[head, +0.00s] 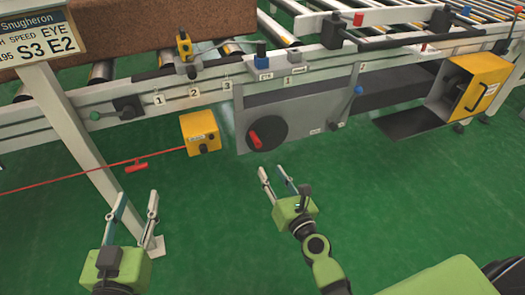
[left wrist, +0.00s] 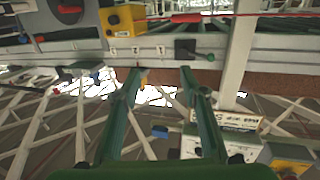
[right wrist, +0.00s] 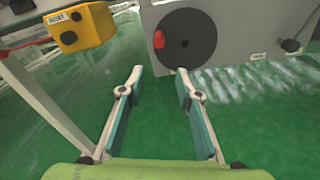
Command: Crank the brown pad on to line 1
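The brown pad (head: 130,25) lies on the roller conveyor at the upper left of the head view. Number plates 1 (head: 158,99), 2 (head: 194,92) and 3 (head: 226,86) sit along the conveyor's front rail. A black crank disc (head: 268,131) with a red handle (head: 255,139) is on the grey panel below; the right wrist view also shows the disc (right wrist: 188,40). My right gripper (head: 272,173) is open and empty, in front of and below the disc, apart from it. My left gripper (head: 137,200) is open and empty, at the lower left near the white post.
A yellow box (head: 200,132) stands left of the panel, with a red cord (head: 90,172) running left from it. A white post (head: 75,130) carries a sign (head: 38,35). A yellow cabinet (head: 475,88) is at the right. Green floor in front is clear.

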